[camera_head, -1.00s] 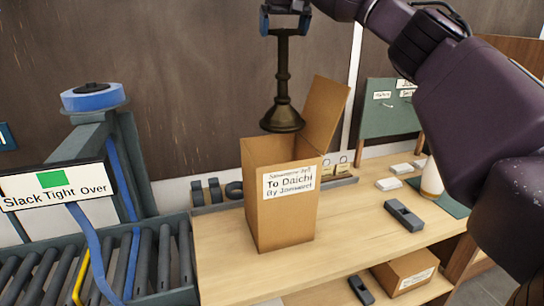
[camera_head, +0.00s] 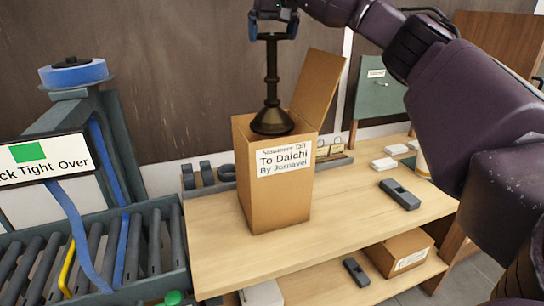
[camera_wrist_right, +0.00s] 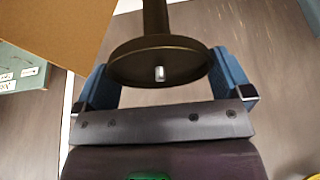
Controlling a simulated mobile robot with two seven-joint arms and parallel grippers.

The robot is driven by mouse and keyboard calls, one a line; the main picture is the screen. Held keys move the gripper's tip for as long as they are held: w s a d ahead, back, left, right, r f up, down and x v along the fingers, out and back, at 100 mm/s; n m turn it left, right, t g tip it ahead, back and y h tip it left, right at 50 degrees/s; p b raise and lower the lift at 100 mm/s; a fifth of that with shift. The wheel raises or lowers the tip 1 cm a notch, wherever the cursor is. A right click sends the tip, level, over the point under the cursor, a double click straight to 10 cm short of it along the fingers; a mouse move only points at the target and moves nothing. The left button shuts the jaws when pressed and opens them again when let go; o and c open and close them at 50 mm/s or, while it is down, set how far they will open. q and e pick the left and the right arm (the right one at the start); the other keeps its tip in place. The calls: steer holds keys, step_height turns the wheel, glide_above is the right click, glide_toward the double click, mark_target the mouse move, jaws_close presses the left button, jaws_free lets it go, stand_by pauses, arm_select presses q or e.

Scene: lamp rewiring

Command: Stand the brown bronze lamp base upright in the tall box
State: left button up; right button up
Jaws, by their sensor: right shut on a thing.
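The brown bronze lamp base (camera_head: 272,80) hangs upright, with its wide foot down at the mouth of the tall box (camera_head: 276,200). I cannot tell exactly how far the foot is inside the rim. My right gripper (camera_head: 273,28) is shut on the top of the lamp base. The right wrist view shows a dark round disc of the lamp base (camera_wrist_right: 135,68) with a small metal stud, between the blue fingers (camera_wrist_right: 160,85). The tall cardboard box stands open on the bench, with a label on its front. My left gripper is not in view.
The box's raised flap (camera_head: 318,85) stands close to the right of the lamp base. Dark holders (camera_head: 205,172) line the back of the wooden bench (camera_head: 345,215). A grey tool (camera_head: 400,194) lies right of the box. A roller conveyor (camera_head: 100,255) is at the left.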

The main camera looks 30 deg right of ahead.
mark_target(273, 105)
step_height(273, 105, down, 4)
steer(key=shift+w+b, duration=0.15)
steer(key=shift+b, duration=1.1)
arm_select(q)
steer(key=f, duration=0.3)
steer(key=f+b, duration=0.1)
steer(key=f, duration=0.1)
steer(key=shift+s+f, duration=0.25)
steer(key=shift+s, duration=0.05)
arm_select(e)
steer(key=shift+f, duration=0.55)
step_height(273, 105, down, 15)
steer(key=shift+f, duration=2.35)
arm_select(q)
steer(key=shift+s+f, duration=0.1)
